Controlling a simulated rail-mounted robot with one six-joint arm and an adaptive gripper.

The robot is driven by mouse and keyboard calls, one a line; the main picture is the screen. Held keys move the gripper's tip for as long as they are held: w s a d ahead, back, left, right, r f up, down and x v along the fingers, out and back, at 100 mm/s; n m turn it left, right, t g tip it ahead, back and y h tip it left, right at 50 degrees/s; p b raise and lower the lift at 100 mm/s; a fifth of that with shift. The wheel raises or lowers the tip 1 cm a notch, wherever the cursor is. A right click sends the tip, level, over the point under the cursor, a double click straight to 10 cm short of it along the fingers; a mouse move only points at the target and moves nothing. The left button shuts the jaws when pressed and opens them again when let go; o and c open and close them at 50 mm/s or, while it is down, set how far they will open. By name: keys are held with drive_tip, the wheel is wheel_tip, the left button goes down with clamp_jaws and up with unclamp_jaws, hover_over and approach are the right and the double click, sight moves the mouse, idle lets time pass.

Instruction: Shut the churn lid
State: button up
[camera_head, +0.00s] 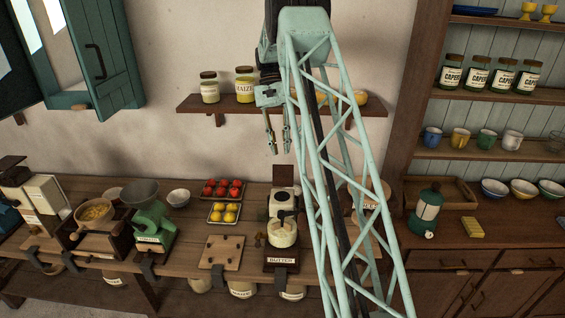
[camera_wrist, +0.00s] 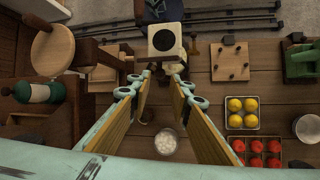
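The churn (camera_head: 283,235) stands on the bench in the head view, with a cream body and a dark crank on a base labelled BUTTER. A white squarish part with a dark round patch (camera_head: 283,203) shows above the body; it also appears at the top of the wrist view (camera_wrist: 168,40). I cannot tell surely whether this part is the lid or how far it is tilted. My gripper (camera_head: 281,150) hangs above and behind the churn, fingers down. In the wrist view my gripper (camera_wrist: 160,73) is open and empty, its fingers apart, short of the white part.
A tray of red fruit (camera_head: 222,189) and a tray of yellow fruit (camera_head: 224,212) lie left of the churn, with a pegged wooden board (camera_head: 222,252) in front of them. A wall shelf (camera_head: 225,104) with jars is close to my gripper.

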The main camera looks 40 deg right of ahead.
sight(283, 174)
drive_tip(key=shift+p+x, duration=0.3)
drive_tip(key=shift+x, duration=2.65)
clamp_jaws()
